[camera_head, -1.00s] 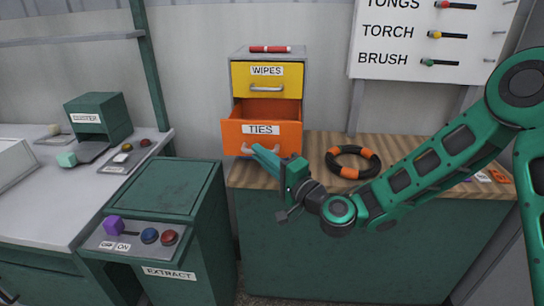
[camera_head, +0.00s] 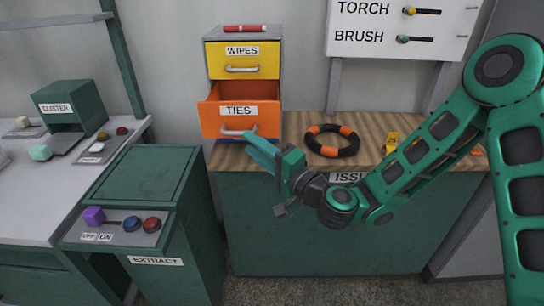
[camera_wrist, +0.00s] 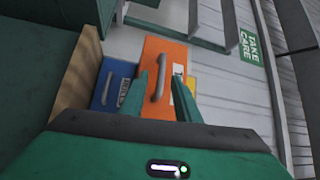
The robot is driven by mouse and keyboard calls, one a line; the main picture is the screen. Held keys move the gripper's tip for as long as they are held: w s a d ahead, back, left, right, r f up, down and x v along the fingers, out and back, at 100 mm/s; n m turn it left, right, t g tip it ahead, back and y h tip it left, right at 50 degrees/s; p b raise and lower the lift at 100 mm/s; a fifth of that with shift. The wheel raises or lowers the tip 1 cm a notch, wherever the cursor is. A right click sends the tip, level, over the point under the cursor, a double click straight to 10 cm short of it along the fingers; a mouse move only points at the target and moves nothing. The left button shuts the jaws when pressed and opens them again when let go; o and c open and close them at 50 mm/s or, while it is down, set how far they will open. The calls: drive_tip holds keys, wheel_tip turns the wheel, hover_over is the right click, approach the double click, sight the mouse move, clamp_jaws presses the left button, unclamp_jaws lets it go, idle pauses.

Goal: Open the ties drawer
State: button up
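The orange ties drawer (camera_head: 212,118) is pulled out of the small cabinet, and its inside shows from above. Its grey handle (camera_head: 236,131) is on the front below the TIES label. My green gripper (camera_head: 251,143) is just in front of the handle's right part in the head view. In the wrist view the orange drawer front (camera_wrist: 167,52) faces me. My two fingers (camera_wrist: 160,95) are spread apart and empty, with the handle (camera_wrist: 157,84) seen between them. The handle looks free of both fingers. The exact gap in depth is hard to tell.
The yellow wipes drawer (camera_head: 258,58) above is shut, with a red marker (camera_head: 245,28) on the cabinet top. A blue drawer (camera_wrist: 103,88) is below. A black and orange ring (camera_head: 350,149) lies on the wooden counter (camera_head: 300,125). The green extract unit (camera_head: 150,172) stands left.

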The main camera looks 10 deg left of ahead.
drive_tip(key=v, duration=0.5)
drive_tip(key=shift+d, duration=0.45)
drive_tip(key=shift+s, duration=0.1)
